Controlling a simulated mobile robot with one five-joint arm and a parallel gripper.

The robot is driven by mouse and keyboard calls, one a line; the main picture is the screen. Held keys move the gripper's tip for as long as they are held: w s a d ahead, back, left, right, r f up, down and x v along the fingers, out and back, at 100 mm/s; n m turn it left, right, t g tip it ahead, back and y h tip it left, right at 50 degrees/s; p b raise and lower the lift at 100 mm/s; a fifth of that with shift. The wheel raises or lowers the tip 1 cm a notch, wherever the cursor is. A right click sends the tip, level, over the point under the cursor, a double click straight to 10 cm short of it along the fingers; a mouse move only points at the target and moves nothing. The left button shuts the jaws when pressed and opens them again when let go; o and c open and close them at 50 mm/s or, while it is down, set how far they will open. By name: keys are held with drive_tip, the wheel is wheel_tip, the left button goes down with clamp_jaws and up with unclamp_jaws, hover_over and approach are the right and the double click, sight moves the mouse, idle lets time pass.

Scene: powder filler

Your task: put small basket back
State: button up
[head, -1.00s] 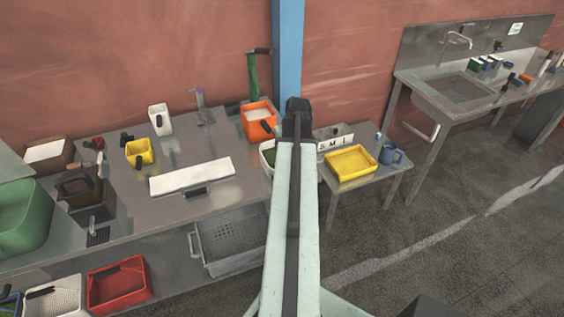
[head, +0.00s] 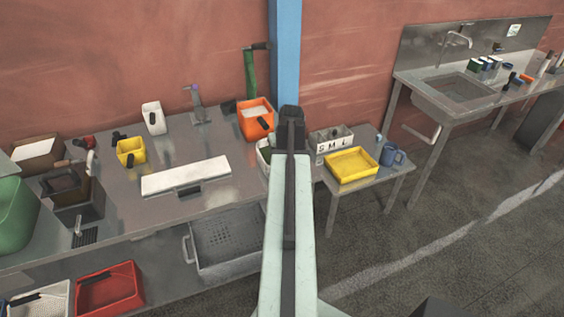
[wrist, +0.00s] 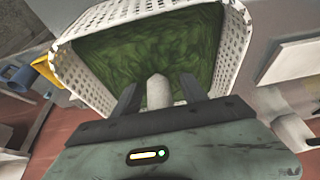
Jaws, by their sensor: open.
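A small white perforated basket with green contents (wrist: 232,50) fills the upper part of the wrist view. A pale, rounded stub (wrist: 158,92) at its near side stands between my fingers; I cannot tell whether it is the basket's handle. My gripper (wrist: 158,96) is open, with one dark finger on each side of the stub, and no grip on it shows. In the head view, my arm hides most of the basket (head: 262,154) at the right end of the steel table, and my gripper (head: 291,112) is seen from behind.
An orange bin (head: 255,125) stands just behind the basket. A box marked S M L (head: 331,138), a yellow tray (head: 351,177) and a blue mug (head: 391,155) are on the side table to the right. A white board (head: 185,176) lies to the left on the steel table (head: 225,150).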

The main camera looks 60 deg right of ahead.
clamp_jaws()
drive_tip(key=shift+r, duration=0.1)
